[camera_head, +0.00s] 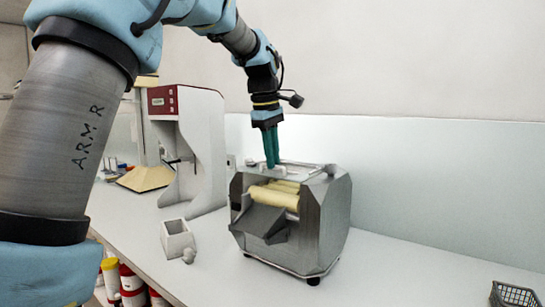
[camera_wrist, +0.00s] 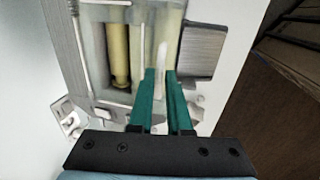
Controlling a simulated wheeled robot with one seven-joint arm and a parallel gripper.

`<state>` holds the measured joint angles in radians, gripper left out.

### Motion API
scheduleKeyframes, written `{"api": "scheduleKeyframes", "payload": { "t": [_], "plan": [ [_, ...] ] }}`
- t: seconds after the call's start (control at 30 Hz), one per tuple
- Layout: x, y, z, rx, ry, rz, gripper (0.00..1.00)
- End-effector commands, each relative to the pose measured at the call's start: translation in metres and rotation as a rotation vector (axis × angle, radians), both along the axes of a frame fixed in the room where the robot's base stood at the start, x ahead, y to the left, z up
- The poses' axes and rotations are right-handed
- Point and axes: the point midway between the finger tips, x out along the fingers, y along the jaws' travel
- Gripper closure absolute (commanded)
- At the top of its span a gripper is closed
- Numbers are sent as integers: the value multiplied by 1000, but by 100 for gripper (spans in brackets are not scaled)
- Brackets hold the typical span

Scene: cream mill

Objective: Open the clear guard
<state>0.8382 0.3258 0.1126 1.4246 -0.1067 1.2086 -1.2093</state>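The mill (camera_head: 325,215) is a grey, many-sided machine on the white bench, with cream rollers (camera_head: 275,194) showing through its front opening. The clear guard is hard to make out; a pale see-through panel (camera_wrist: 144,50) lies over the rollers in the wrist view. My gripper (camera_head: 272,167) points down from above, its green fingertips at the top of the mill near the rear edge. In the wrist view my gripper (camera_wrist: 161,71) shows a narrow gap between its fingers, with a bright pale strip just beyond the tips. I cannot tell whether the fingers touch the guard.
A tall white machine with a red panel (camera_head: 176,100) stands left of the mill. A small grey open box (camera_head: 178,238) sits on the bench between them. A dark basket (camera_head: 515,295) is at the lower right.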

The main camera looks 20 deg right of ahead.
Motion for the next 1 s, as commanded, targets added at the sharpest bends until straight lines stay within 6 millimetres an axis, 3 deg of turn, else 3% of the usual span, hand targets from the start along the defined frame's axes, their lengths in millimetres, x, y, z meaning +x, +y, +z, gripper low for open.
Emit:
{"api": "scheduleKeyframes", "payload": {
  "t": [0.13, 1.0],
  "plan": [
    [0, 0, 0, 0, 0, 0, 100],
    [0, 0, 0, 1, 0, 0, 100]
  ]
}}
